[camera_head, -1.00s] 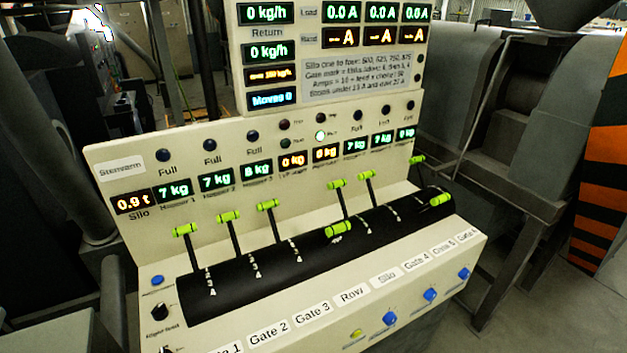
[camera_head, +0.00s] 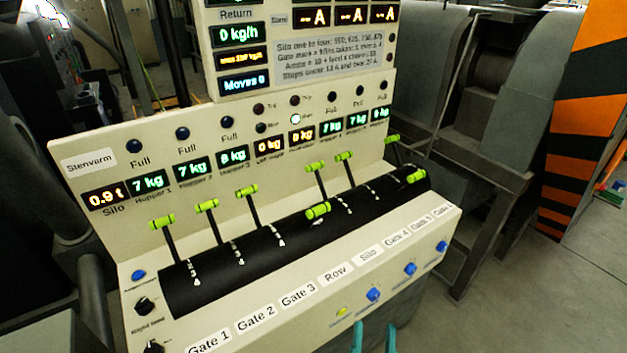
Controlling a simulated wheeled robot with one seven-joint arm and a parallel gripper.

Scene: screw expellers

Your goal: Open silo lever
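A pale control panel carries a row of levers with lime-green handles on a black drum (camera_head: 300,240). Counting along the labels, the silo lever seems to be the upright one (camera_head: 314,167), above and left of the "Silo" label (camera_head: 367,255). A neighbouring lever (camera_head: 318,210), apparently the Row lever, is tipped down towards me and overlaps the foot of the silo lever. My gripper (camera_head: 374,337) shows only as two teal fingertips at the bottom edge, apart with nothing between them. It is in front of and below the panel, well away from the levers.
The gate 1 (camera_head: 162,222), gate 2 (camera_head: 207,206) and gate 3 levers (camera_head: 247,191) stand up at left. Another lever (camera_head: 416,176) at right is tipped down. Blue buttons (camera_head: 373,294) line the front face. Grey machinery (camera_head: 480,130) stands behind right; floor (camera_head: 510,310) at right is clear.

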